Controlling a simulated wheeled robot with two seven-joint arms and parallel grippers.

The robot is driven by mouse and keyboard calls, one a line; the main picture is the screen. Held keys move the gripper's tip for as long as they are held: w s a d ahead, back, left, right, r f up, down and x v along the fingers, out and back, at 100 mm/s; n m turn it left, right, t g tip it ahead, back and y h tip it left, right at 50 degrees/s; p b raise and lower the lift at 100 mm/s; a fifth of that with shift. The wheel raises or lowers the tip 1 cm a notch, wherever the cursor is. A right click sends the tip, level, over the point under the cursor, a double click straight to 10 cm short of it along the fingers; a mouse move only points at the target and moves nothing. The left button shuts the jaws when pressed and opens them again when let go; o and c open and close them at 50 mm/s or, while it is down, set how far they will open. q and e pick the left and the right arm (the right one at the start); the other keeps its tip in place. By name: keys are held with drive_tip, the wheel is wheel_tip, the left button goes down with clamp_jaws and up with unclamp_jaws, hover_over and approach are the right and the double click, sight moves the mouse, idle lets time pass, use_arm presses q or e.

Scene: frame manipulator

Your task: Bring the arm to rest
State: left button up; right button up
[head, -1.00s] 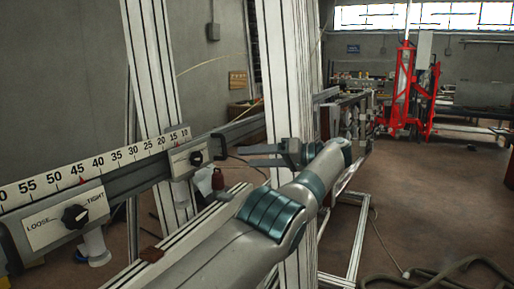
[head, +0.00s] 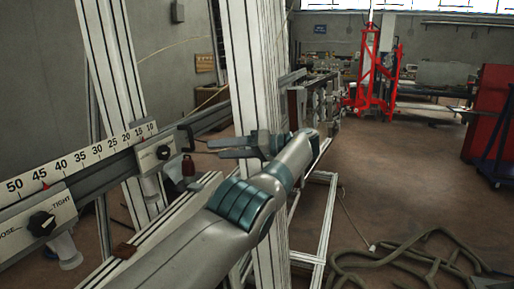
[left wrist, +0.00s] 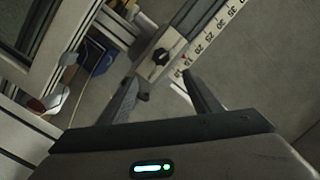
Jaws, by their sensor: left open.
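My left arm reaches in from the bottom of the head view, and its gripper (head: 212,147) points left beside the frame's upright post. The left gripper is open, its two fingers apart with nothing between them. In the left wrist view its fingers (left wrist: 160,92) show apart, with a dark knob (left wrist: 162,57) and the numbered scale (left wrist: 205,40) beyond them. In the head view the nearer clamp knob (head: 42,224) sits on a LOOSE/TIGHT plate, and the farther knob (head: 164,152) sits near the scale's low end. My right gripper does not show.
White aluminium posts (head: 252,80) and a long scale rail (head: 85,158) stand close around my left arm. A red lifting stand (head: 372,75) is at the back. A red cabinet (head: 488,112) is at the right. A hose (head: 400,262) lies on the brown floor.

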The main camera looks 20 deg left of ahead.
use_arm(q)
drive_tip(key=shift+f, duration=0.1)
wheel_tip(320, 180, down, 35)
drive_tip(key=a+m+t+h+b, duration=0.1)
drive_tip(key=a+m+t+h, duration=0.2)
drive_tip(key=m, duration=0.4)
drive_tip(key=s+d+f+m+h, duration=0.15)
drive_tip(key=s+f, duration=0.35)
drive_tip(key=f, duration=0.6)
drive_tip(key=s+d+f+m+h+b, duration=0.15)
drive_tip(key=s+f, duration=0.25)
drive_tip(key=f, duration=0.7)
drive_tip(key=s+f+m+h, duration=0.25)
drive_tip(key=s+f, duration=0.25)
drive_tip(key=f, duration=0.6)
drive_tip(key=s+d+f+g+h+b, duration=0.1)
drive_tip(key=s+d+f+h, duration=0.1)
drive_tip(key=s+f, duration=1.1)
drive_tip(key=s+d+f+h, duration=0.2)
drive_tip(key=s+f+h, duration=0.1)
drive_tip(key=s+f, duration=1.05)
drive_tip(key=s+f+h, duration=0.1)
drive_tip(key=s+f, duration=0.1)
drive_tip(key=s, duration=1.4)
drive_tip(key=s+f+h+b, duration=0.1)
drive_tip(key=s+f, duration=0.2)
drive_tip(key=s, duration=1.4)
drive_tip(key=shift+h, duration=0.35)
